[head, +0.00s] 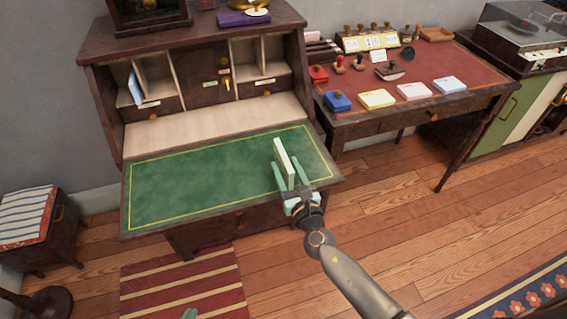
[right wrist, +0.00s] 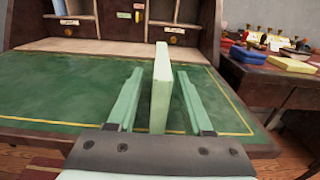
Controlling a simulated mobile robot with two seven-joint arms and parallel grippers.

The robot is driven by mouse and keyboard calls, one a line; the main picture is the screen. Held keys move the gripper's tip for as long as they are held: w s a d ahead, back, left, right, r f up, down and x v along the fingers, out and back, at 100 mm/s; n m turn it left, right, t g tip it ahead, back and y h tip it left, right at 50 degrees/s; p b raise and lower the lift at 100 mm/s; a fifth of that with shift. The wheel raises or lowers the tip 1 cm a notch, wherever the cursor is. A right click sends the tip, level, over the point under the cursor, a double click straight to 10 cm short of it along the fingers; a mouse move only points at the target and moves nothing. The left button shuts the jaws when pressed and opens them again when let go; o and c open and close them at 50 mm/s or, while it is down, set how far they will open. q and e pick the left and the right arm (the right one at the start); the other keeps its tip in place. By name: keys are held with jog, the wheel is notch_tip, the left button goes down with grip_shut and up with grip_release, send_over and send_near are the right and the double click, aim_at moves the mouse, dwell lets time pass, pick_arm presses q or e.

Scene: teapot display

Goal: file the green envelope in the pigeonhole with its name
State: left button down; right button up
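A pale green envelope (head: 284,158) stands upright on edge over the right part of the green desk leaf (head: 190,178). My right gripper (head: 284,176) is around it, with a finger on each side. In the right wrist view the envelope (right wrist: 161,88) shows between the fingers, with a narrow gap on both sides, so the gripper is open. The desk's pigeonholes (head: 153,72) are at the back, with small labels (head: 149,104) below too small to read. Only a green tip of my left gripper (head: 189,314) shows at the bottom edge.
A blue envelope (head: 135,89) leans in the left pigeonholes. Small drawers (head: 217,91) sit in the middle. The leaf left of my right gripper is clear. A side table (head: 445,66) with stamps and coloured pads stands right, a striped stool (head: 27,222) left.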

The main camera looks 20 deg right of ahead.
grip_shut()
jog(key=shift+r, duration=0.1)
dwell(0.5)
